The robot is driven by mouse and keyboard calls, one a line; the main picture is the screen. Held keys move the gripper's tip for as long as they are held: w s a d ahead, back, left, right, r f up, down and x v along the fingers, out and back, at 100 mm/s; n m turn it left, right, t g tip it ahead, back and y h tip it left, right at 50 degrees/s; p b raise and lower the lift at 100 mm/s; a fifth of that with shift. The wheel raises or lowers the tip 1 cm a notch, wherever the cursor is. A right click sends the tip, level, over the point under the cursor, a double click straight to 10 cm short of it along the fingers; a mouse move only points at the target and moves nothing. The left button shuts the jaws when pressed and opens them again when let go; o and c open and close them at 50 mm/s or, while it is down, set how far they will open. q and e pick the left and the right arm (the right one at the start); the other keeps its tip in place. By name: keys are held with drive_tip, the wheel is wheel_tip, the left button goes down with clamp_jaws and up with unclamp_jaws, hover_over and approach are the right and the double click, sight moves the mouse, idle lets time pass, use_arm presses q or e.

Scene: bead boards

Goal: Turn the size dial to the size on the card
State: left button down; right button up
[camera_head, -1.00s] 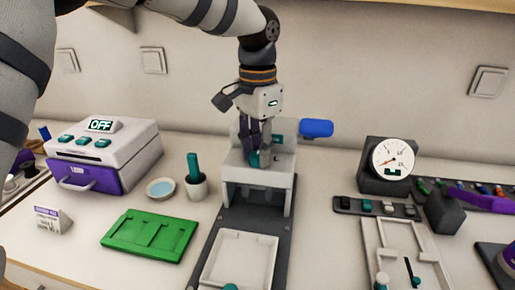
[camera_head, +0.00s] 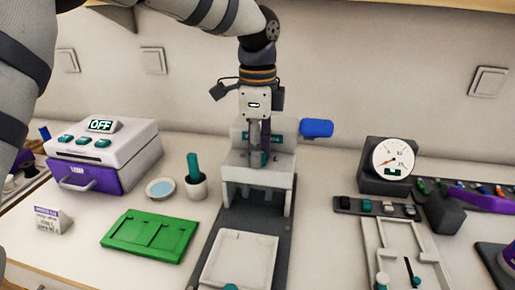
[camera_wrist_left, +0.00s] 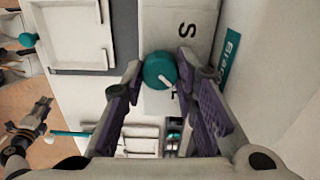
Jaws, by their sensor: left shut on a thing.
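The size dial (camera_wrist_left: 158,68) is a round teal knob with a white pointer, on the white press (camera_head: 282,172). In the left wrist view the letter S (camera_wrist_left: 187,30) is above it and an L is just below it; the pointer slants toward the L. My left gripper (camera_head: 258,158) points down onto the press top. Its purple-padded fingers are shut on the dial, one on each side, and hide it in the head view. The card (camera_head: 50,219) stands at the left; its print is too small to read. A dark jointed part, seemingly my right gripper (camera_wrist_left: 28,130), shows at the left wrist view's edge.
A blue handle (camera_head: 316,128) sticks out right of the press. A white and purple machine (camera_head: 105,155) reading OFF, a green board (camera_head: 150,236) and a cup (camera_head: 196,187) stand left. A round gauge (camera_head: 393,158) on a dark block stands right.

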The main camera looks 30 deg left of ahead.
use_arm(q)
drive_tip(key=shift+m, duration=0.3)
drive_tip(key=shift+f, duration=0.1)
drive_tip(key=c, duration=1.2)
unclamp_jaws()
drive_tip(key=shift+c, duration=0.2)
wheel_tip(320, 180, up, 12)
